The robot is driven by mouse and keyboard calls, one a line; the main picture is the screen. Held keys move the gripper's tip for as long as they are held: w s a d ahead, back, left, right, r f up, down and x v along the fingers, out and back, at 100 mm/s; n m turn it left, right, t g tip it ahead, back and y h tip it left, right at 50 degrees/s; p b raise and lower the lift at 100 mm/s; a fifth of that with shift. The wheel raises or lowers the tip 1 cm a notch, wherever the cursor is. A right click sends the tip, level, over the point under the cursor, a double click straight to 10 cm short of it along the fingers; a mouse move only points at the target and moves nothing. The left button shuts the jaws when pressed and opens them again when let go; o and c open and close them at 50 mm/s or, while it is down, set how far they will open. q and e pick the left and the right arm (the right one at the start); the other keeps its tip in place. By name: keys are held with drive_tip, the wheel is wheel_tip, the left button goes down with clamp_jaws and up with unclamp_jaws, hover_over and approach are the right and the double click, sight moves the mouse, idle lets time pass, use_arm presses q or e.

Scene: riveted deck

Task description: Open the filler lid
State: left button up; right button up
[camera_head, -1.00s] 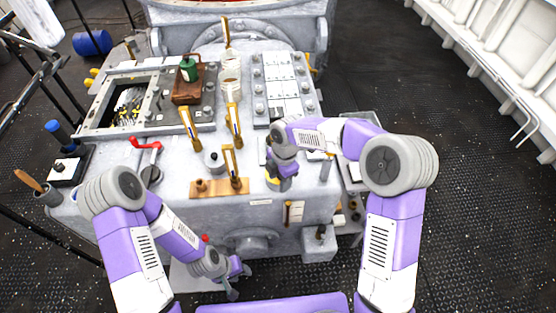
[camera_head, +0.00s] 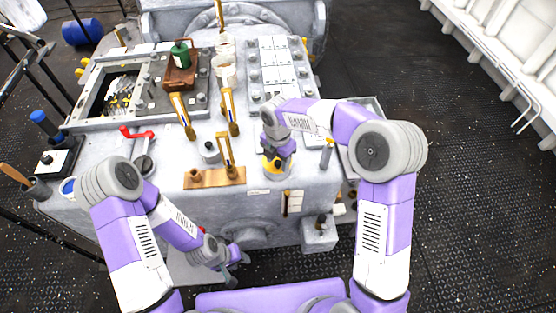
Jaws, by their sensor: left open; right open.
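A small round yellow piece (camera_head: 275,165), which looks like the filler lid, sits on the front right part of the grey machine top (camera_head: 262,208). My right gripper (camera_head: 280,155) points down right over it and hides much of it. The fingers are open. I cannot tell whether they touch the yellow piece. My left gripper (camera_head: 238,259) is open and empty, low in front of the machine's front face, well away from the lid.
Upright brass-coloured levers (camera_head: 228,155) stand left of my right gripper, one on a brass plate (camera_head: 205,179). A red crank handle (camera_head: 137,133) is further left. A green can (camera_head: 180,55) stands in a brown tray behind. An open hatch (camera_head: 118,92) lies at back left.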

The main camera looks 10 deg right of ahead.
drive_tip(key=shift+c, duration=0.4)
clamp_jaws()
drive_tip(key=shift+r, duration=0.1)
drive_tip(key=r+p, duration=0.1)
drive_tip(key=p, duration=0.3)
drive_tip(key=w+r+g+p, duration=0.1)
drive_tip(key=p, duration=0.2)
drive_tip(key=shift+w+r+p, duration=0.2)
drive_tip(key=shift+w+p, duration=0.05)
drive_tip(key=shift+p, duration=0.1)
drive_tip(key=w+r+p, duration=0.1)
drive_tip(key=p, duration=0.1)
drive_tip(key=shift+w+r+p, duration=0.25)
drive_tip(key=shift+p, duration=0.1)
drive_tip(key=shift+w+d+r+p, duration=0.1)
drive_tip(key=shift+w+r+p, duration=0.1)
drive_tip(key=shift+w+p, duration=0.3)
drive_tip(key=shift+f, duration=0.1)
